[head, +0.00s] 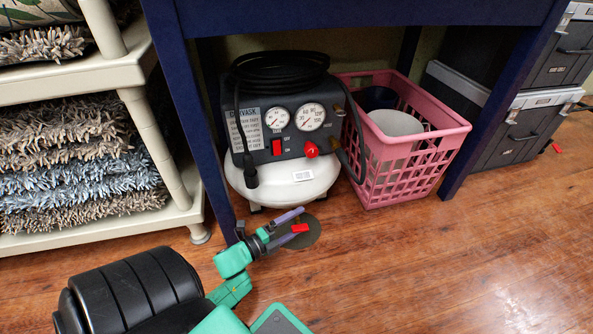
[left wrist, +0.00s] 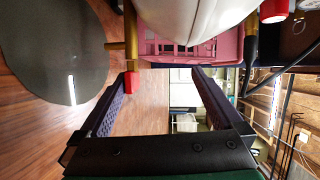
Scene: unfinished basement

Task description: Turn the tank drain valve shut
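The compressor (head: 285,120) stands under the blue bench, with its white tank (head: 290,186) low to the floor. The tank (left wrist: 190,18) also fills the top of the left wrist view. The drain valve's red handle (head: 300,228) shows low in front of the tank; in the left wrist view the red handle (left wrist: 131,85) sits at the end of a brass stem (left wrist: 130,40). My left gripper (head: 299,222) is open at the valve. In the left wrist view its fingers (left wrist: 163,75) are wide apart, with the handle at the left fingertip; contact is unclear. My right gripper is out of view.
A dark round patch (head: 308,237) lies on the floor below the valve. A pink basket (head: 410,170) stands right of the compressor. A blue bench leg (head: 200,130) and a cream shelf (head: 165,150) stand to the left. The wooden floor at the right front is clear.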

